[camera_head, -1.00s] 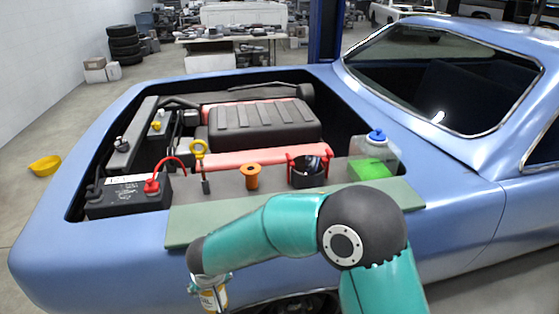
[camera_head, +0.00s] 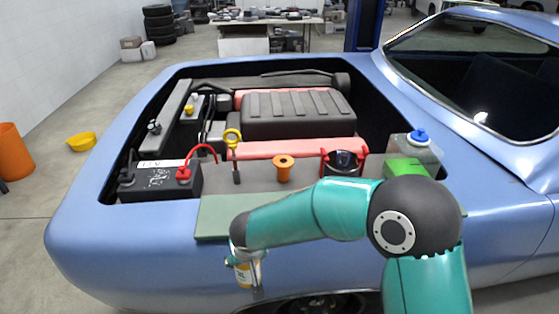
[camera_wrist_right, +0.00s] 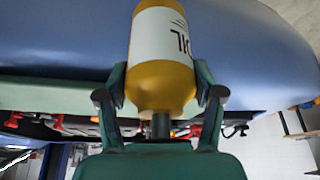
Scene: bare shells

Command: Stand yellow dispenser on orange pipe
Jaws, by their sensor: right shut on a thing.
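The yellow dispenser (camera_head: 247,273) is a small bottle with a white label. My right gripper (camera_head: 246,259) is shut on it in front of the car's blue side, below the green ledge. In the right wrist view the dispenser (camera_wrist_right: 162,62) sits between the two fingers (camera_wrist_right: 160,98), with a dark stub towards the palm. The orange pipe (camera_head: 283,168) is a short flanged spool standing on the grey ledge, up and to the right of the gripper and apart from it. My left gripper is out of view.
A yellow-ringed dipstick (camera_head: 233,145) and black battery (camera_head: 160,182) are left of the pipe. A red-handled black holder (camera_head: 342,163) and a clear tank with a blue cap (camera_head: 415,150) are to its right. The green ledge (camera_head: 222,215) is bare at its left end.

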